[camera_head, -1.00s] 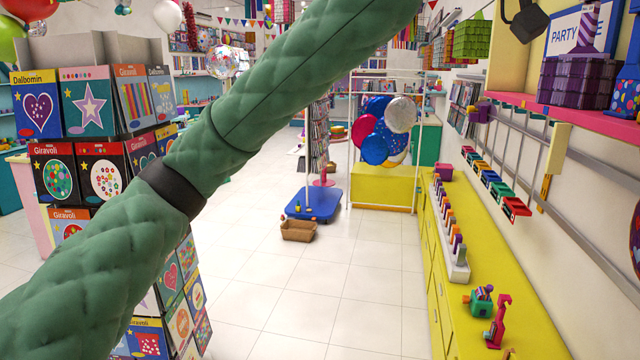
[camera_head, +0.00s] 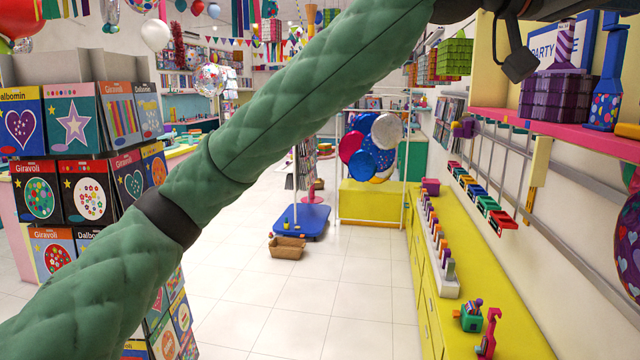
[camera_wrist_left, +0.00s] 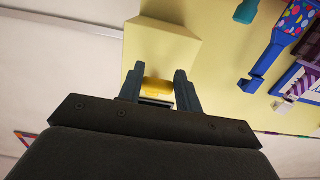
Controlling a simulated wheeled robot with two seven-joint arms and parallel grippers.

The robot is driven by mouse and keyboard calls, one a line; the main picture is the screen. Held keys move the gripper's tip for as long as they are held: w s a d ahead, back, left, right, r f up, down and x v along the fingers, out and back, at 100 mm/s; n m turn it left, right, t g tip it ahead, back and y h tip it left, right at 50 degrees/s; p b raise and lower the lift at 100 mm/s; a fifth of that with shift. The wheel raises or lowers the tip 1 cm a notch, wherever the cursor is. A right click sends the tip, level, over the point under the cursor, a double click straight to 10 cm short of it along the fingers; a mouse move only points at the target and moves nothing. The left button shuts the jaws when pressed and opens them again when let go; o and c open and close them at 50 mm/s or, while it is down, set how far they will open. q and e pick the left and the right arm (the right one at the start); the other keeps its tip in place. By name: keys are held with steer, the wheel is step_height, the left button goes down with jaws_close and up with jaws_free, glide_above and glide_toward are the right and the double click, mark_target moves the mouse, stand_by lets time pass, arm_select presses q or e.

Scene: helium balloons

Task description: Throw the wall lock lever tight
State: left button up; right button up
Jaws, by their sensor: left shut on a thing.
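The yellow lever (camera_wrist_left: 157,86) shows in the left wrist view, between the two dark fingers of my left gripper (camera_wrist_left: 158,76). The fingers are shut on it. Just beyond the fingertips is a pale yellow block (camera_wrist_left: 160,45) on a pale yellow panel; whether the lever joins it is hidden. In the head view my green-sleeved left arm crosses to the upper right, and the dark left gripper (camera_head: 520,64) is by the wall, in front of the yellow panel (camera_head: 488,60). The lever cannot be made out there. My right gripper is not in view.
A pink shelf (camera_head: 560,125) with a purple box (camera_head: 555,95) and a blue bottle (camera_head: 607,85) is right of the gripper. Below run wall rails and a long yellow counter (camera_head: 500,325) with small items.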

arm_select(q)
steer(key=shift+d+f, duration=0.2)
steer(key=shift+f, duration=0.05)
